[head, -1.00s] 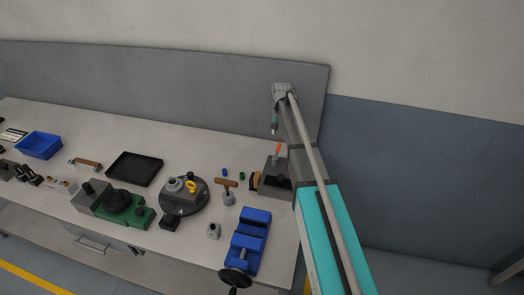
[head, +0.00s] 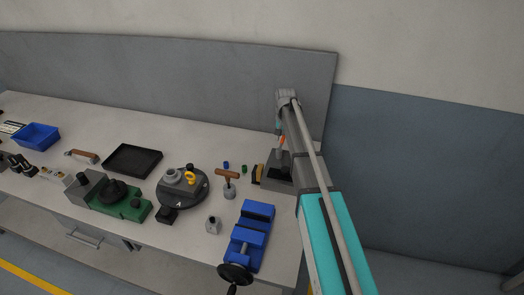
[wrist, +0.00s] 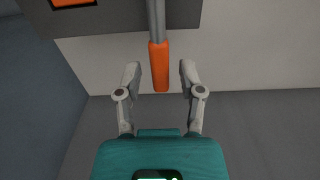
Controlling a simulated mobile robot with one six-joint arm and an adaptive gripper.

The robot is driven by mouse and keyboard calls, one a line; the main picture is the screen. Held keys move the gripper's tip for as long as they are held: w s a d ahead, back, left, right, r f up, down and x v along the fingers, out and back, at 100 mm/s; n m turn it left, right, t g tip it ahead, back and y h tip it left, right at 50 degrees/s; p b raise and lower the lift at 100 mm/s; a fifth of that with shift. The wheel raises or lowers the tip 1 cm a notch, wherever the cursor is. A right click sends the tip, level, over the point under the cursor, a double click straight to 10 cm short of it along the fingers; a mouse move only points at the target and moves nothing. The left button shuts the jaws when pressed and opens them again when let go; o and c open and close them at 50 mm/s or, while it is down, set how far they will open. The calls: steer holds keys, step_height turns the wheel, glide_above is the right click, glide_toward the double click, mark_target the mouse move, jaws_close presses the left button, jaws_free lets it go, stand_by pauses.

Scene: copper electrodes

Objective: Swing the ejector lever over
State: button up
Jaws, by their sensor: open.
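The ejector lever, a grey rod with an orange grip (wrist: 159,66), stands between my open fingers in the wrist view. Its orange grip also shows in the head view (head: 283,141), rising from a grey block (head: 276,178) at the right end of the bench. My gripper (wrist: 160,78) is open, one finger on each side of the grip, with a visible gap on both sides. In the head view my arm hides most of the gripper and part of the block.
Left of the block are a T-handled tool (head: 228,178) and a round dark fixture (head: 190,198) with a yellow part. A blue vise (head: 250,235) stands in front. A black tray (head: 133,160) lies farther left. A grey panel (head: 200,85) rises behind the bench.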

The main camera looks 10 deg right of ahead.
steer(key=shift+f+b, duration=0.3)
steer(key=shift+b, duration=0.05)
stand_by(0.5)
jaws_close()
